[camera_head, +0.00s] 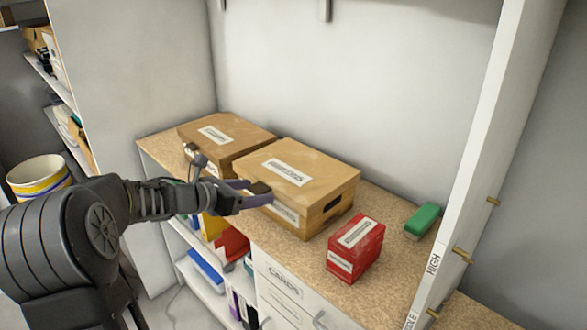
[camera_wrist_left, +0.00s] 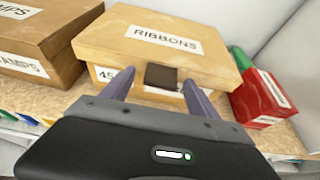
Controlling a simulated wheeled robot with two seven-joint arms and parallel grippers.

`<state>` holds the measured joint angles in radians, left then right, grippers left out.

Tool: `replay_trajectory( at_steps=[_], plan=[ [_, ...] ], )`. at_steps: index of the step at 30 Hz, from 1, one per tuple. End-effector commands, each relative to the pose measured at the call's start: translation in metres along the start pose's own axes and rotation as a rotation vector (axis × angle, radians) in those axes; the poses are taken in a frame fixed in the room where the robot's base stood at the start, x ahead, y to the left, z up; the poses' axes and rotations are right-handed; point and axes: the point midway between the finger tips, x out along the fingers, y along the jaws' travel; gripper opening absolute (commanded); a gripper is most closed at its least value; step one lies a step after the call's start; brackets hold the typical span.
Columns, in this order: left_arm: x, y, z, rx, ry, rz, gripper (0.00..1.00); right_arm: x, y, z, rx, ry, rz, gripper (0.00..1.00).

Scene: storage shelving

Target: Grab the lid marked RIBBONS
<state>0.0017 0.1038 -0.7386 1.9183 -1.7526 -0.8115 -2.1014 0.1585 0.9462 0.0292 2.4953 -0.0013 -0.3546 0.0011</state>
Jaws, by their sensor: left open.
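The tan lid marked RIBBONS (camera_wrist_left: 166,48) sits on its box (camera_head: 307,219) on the counter. The same lid shows in the head view (camera_head: 300,175). A dark brown tab (camera_wrist_left: 161,77) is on the lid's front edge. My left gripper (camera_wrist_left: 158,88) is open, its two purple fingers on either side of the tab, pointing at the box front. In the head view my left gripper (camera_head: 260,193) is at the lid's near left edge. I cannot tell whether the fingers touch it. My right gripper is not in view.
A brown box marked STAMPS (camera_wrist_left: 38,42) stands close to the left. A red box (camera_head: 355,248) and a green object (camera_head: 422,220) stand to the right on the speckled counter (camera_head: 392,258). A white post (camera_head: 478,150) rises at the right. Shelves lie below the counter.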

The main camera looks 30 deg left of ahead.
Motion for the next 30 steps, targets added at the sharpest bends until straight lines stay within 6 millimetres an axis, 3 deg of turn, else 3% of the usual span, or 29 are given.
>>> replay_trajectory(
  at_steps=[20,30],
  plan=[
    [0.0057,0.0,0.0,0.0,-0.001,0.0,0.69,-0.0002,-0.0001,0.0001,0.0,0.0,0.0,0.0],
    [0.0057,0.0,0.0,0.0,-0.001,0.0,0.41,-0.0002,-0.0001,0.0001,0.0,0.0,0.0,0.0]
  ],
)
